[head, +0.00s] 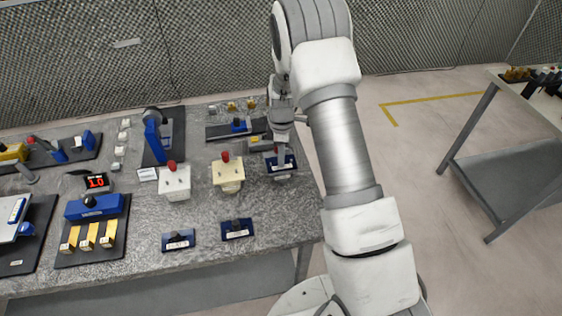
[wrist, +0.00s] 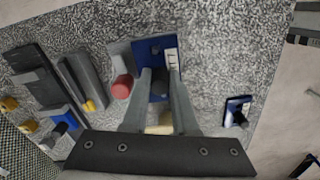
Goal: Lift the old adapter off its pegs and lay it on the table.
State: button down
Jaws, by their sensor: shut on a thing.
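A dark blue adapter (head: 281,165) with a pale label is under my gripper (head: 282,152) at the right of the table. In the wrist view the blue adapter (wrist: 148,50) shows between and beyond the fingertips of my gripper (wrist: 160,75), which is shut on it. A small white part shows just below the adapter in the head view. The fingers hide much of it, and I cannot tell whether the adapter touches pegs. Two other blue adapters lie on the table (head: 205,262) front, one at left (head: 178,240) and one at right (head: 236,230).
A cream block with a red knob (head: 228,175) stands close left of my gripper. A white block with a red knob (head: 173,182) is further left. A dark rail (head: 228,132) lies behind. Bare tabletop lies around the front adapters.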

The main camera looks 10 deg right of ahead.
jog(key=shift+r, duration=0.1)
jog(key=shift+r, duration=0.45)
jog(key=r, duration=0.1)
jog(key=r+b, duration=0.1)
jog(key=r, duration=0.1)
jog(key=shift+s+d+r, duration=0.1)
jog(key=shift+d+r, duration=0.05)
jog(key=shift+d, duration=0.05)
jog(key=s+d+r+b, duration=0.2)
jog(key=s+d+r, duration=0.4)
jog(key=s+d, duration=0.2)
jog(key=shift+r, duration=0.35)
jog(key=shift+f, duration=0.1)
